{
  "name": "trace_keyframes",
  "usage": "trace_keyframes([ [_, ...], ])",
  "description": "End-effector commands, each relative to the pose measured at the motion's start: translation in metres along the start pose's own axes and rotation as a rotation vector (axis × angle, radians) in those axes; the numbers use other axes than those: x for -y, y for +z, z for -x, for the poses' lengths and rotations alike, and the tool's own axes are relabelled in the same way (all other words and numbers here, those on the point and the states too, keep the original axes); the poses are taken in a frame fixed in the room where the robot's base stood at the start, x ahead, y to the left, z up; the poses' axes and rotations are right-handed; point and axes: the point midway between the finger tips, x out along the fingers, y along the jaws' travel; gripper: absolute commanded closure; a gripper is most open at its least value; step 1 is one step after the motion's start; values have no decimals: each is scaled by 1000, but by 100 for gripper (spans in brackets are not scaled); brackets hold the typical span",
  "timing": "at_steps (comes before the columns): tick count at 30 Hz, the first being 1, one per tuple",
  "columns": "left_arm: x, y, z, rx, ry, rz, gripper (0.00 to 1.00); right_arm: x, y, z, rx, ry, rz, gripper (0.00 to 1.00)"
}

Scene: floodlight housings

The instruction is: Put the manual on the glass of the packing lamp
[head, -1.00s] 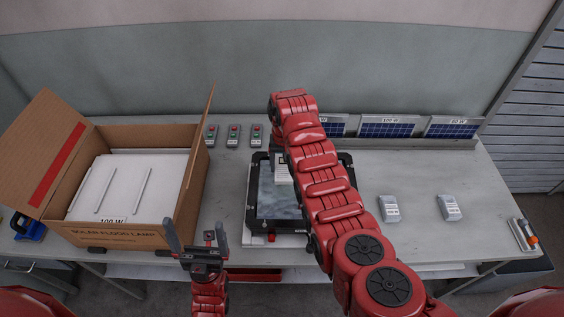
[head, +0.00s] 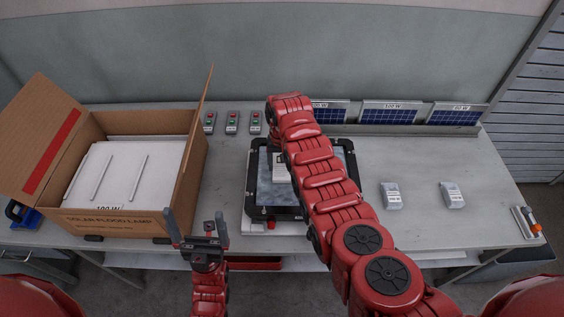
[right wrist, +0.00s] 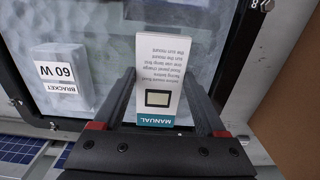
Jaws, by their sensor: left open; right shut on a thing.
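The packing lamp is a black-framed floodlight (head: 247,190) lying face up on the bench, with pale mottled glass (head: 268,195) that also shows in the right wrist view (right wrist: 95,25). My right gripper (right wrist: 158,88) is shut on the manual (right wrist: 158,55), a white and teal booklet, over the glass; whether they touch I cannot tell. A white 60 W bracket bag (right wrist: 62,77) lies on the glass beside the manual. My left gripper (head: 195,220) is open and empty at the bench's front edge.
An open cardboard box (head: 150,222) holding a white 100 W packed item stands left of the lamp. Several solar panels (head: 390,112) line the back right. Two white bags (head: 391,195) (head: 452,194) lie to the right. Small switch boxes (head: 232,122) stand behind.

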Motion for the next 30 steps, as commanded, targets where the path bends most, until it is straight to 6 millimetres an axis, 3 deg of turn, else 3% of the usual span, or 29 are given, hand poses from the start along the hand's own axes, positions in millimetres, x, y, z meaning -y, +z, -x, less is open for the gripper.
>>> trace_keyframes([
  [10,0,0,2,0,0,0,0,0,0,-3,-1,0,0,81],
  [11,0,0,2,0,0,0,0,0,0,-3,-1,0,0,23],
  [15,0,0,2,0,0,0,0,0,0,-3,-1,0,0,0],
  [24,0,0,3,0,0,0,0,0,-1,-1,-1,0,0,0],
  [30,0,2,10,0,0,0,0,0,-2,17,-5,-1,-1,0],
])
